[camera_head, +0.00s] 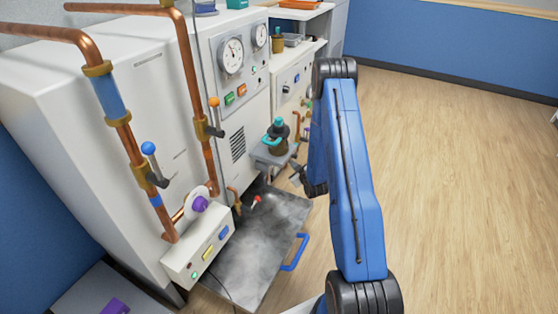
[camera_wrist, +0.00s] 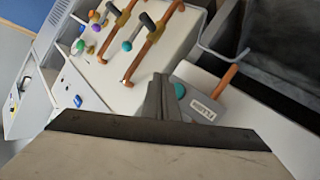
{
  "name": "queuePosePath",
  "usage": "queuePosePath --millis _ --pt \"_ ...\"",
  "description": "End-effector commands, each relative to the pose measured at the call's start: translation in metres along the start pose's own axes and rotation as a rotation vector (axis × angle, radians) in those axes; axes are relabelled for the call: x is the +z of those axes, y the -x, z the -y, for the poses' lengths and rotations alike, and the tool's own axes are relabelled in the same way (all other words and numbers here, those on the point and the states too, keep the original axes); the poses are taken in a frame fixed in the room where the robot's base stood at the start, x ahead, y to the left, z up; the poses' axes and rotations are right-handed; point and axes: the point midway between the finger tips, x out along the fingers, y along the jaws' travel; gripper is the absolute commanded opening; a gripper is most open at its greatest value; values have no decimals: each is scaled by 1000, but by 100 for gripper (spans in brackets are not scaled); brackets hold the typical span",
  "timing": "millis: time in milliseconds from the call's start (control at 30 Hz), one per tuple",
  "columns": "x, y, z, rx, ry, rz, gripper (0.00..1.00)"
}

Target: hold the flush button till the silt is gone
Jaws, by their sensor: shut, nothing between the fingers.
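My gripper (camera_wrist: 160,80) is shut and empty, its fingertips pointing up the wrist view. In the head view it is small, near the grey shelf and partly behind my blue arm. A teal button (camera_wrist: 180,91) shows just right of the fingers in the wrist view, on a grey plate (camera_wrist: 206,107) with a label that seems to read FLUSH. The fingers cover part of the button's surroundings; I cannot tell whether they touch it. A mottled grey, cloudy surface (camera_head: 250,255), perhaps the silt, lies in the low tray in the head view, and a dark patch (camera_wrist: 290,45) shows in the wrist view.
A white cabinet (camera_head: 110,100) with copper pipes, lever valves and gauges (camera_head: 231,55) stands at left. A grey shelf (camera_head: 273,153) holds a dark bottle (camera_head: 278,138). A blue handle (camera_head: 296,252) is at the tray's edge. Wooden floor (camera_head: 460,180) is clear at right.

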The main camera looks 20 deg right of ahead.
Motion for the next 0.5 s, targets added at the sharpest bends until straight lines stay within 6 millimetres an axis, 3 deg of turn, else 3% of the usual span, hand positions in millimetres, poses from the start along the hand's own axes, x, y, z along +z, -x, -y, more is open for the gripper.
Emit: queuePosePath --millis 500 --pt "-20 -28 20 0 -1 1 0"
